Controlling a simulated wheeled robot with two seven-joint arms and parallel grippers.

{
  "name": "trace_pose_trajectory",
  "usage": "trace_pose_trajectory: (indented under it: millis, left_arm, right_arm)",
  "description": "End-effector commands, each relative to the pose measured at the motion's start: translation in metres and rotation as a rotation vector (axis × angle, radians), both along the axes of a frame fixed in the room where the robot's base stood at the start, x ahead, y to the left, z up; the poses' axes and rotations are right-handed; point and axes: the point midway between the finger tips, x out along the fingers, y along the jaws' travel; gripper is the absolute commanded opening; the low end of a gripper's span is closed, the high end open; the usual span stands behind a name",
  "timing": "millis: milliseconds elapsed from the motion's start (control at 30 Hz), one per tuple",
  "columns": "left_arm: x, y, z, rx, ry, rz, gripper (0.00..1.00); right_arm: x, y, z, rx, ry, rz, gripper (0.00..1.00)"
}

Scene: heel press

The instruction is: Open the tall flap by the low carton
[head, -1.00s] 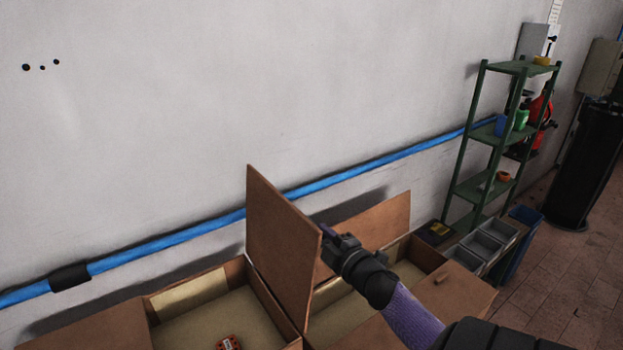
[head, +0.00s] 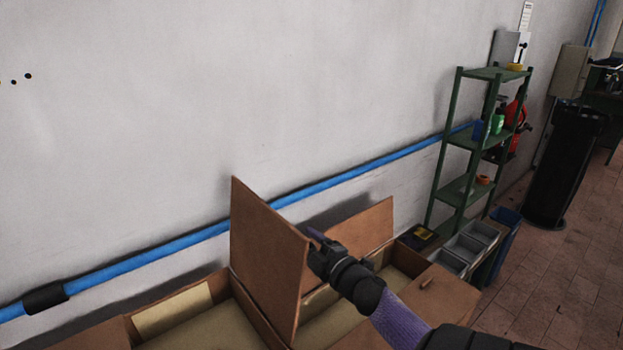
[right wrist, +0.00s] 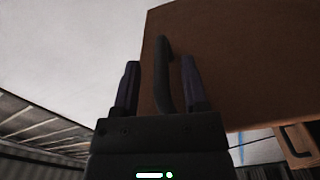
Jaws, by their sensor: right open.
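The tall flap (head: 262,255) is a brown cardboard panel standing up between two open cartons. It also shows in the right wrist view (right wrist: 245,70), with a dark curved handle (right wrist: 163,75) near its edge. My right gripper (head: 317,245) is at the flap's right edge, near its upper corner. In the right wrist view my right gripper (right wrist: 158,85) is open, with the handle between its fingers and a gap on both sides. The head view does not show the handle clearly. I cannot tell which carton is the low one. My left gripper is not in view.
The left carton (head: 147,326) and right carton (head: 405,270) stand by the wall. Grey bins (head: 470,245) and a green shelf (head: 460,140) stand beyond.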

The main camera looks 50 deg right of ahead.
Motion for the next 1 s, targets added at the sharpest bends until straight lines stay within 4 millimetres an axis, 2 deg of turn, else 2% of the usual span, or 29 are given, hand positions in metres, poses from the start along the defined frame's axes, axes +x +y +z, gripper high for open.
trace_pose_trajectory:
  millis: [167,400,533,667,1000]
  left_arm:
    - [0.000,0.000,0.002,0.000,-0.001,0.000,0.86]
    - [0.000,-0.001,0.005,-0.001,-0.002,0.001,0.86]
    - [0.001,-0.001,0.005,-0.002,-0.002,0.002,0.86]
    - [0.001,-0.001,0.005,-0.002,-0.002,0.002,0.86]
    - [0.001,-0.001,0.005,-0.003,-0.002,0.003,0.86]
  right_arm:
    - [-0.014,0.004,-0.001,0.001,0.002,0.001,0.56]
    - [-0.065,0.019,-0.001,0.002,0.002,-0.001,0.56]
    - [-0.086,0.025,-0.001,0.002,0.002,0.000,0.56]
    - [-0.095,0.027,0.000,0.000,-0.001,0.000,0.56]
    - [-0.095,0.027,0.000,0.000,-0.001,0.000,0.56]
